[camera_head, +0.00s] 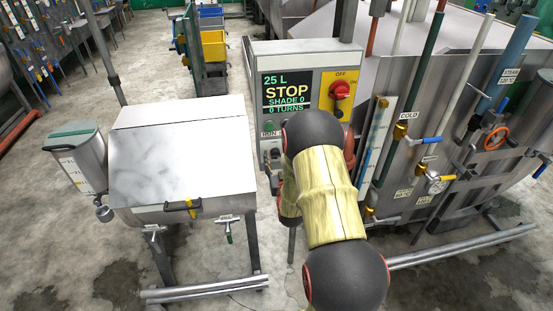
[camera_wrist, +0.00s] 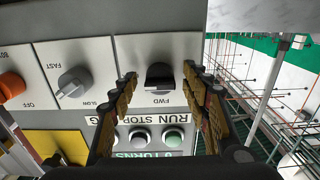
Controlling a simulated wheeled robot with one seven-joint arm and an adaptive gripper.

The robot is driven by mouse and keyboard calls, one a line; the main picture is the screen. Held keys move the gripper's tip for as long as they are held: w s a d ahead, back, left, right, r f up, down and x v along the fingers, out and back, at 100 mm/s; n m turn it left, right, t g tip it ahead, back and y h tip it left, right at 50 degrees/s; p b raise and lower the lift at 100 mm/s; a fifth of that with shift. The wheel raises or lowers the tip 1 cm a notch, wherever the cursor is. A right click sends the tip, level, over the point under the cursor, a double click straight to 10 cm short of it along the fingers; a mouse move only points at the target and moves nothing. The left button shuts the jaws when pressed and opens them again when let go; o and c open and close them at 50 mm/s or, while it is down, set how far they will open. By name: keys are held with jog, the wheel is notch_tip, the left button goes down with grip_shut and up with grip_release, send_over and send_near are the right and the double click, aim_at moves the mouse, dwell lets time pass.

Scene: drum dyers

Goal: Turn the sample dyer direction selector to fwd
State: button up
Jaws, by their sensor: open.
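The direction selector (camera_wrist: 160,76) is a dark knob on a light plate in the wrist view. One label by it reads FWD; which way the knob points is unclear. My gripper (camera_wrist: 162,72) is open, with one finger on each side of the knob. Contact between fingers and knob cannot be made out. In the head view, the sample dyer's control box (camera_head: 296,48) shows STOP, SHADE 0 and 0 TURNS on its display. My arm hides the selector and gripper there.
Beside the selector are a grey FAST/SLOW knob (camera_wrist: 73,82) and an orange knob (camera_wrist: 11,85). Several round buttons (camera_wrist: 140,138) sit near the RUN STOP label. A red switch (camera_head: 341,91) is on the box. Pipes and valves (camera_head: 401,129) crowd the right.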

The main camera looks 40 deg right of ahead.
jog(key=shift+c, duration=0.3)
jog(key=c, duration=1.1)
jog(key=shift+f+n+b, duration=0.15)
jog(key=shift+n+b, duration=0.15)
jog(key=shift+b, duration=0.25)
jog(key=n+b, duration=0.2)
jog(key=b, duration=0.1)
jog(key=shift+n+b, duration=0.3)
jog(key=shift+n, duration=0.1)
jog(key=n+b, duration=1.4)
jog(key=b, duration=0.1)
jog(key=shift+r+n, duration=0.2)
jog(key=shift+n, duration=0.2)
